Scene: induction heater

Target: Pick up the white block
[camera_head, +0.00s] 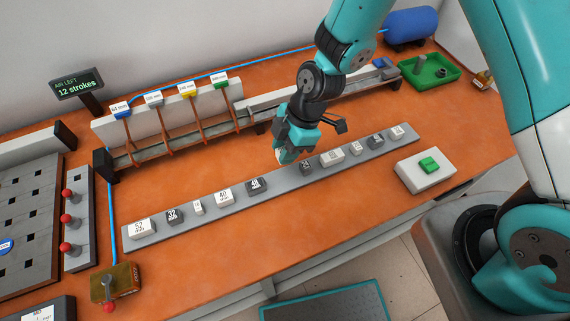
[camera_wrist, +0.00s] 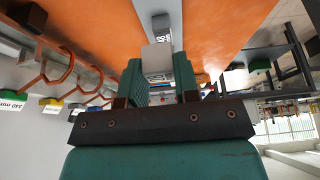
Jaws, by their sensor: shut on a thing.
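My gripper (camera_head: 289,152) is over the middle of the long grey strip (camera_head: 282,182). In the wrist view its two green fingers (camera_wrist: 158,78) are shut on a white block (camera_wrist: 156,58) with dark print on one face. In the head view only a small pale part of this block shows at the fingertips. It appears to be above a gap in the row, between the dark block marked 48 (camera_head: 256,186) and a small dark block (camera_head: 306,168). The fingers cover much of the block.
Several other white and dark blocks stand along the strip, including white ones marked 52 (camera_head: 140,229) and 40 (camera_head: 224,198). Behind is a slotted rack (camera_head: 170,135) with coloured tags. A white box with a green button (camera_head: 429,165) stands at right. Orange table before the strip is clear.

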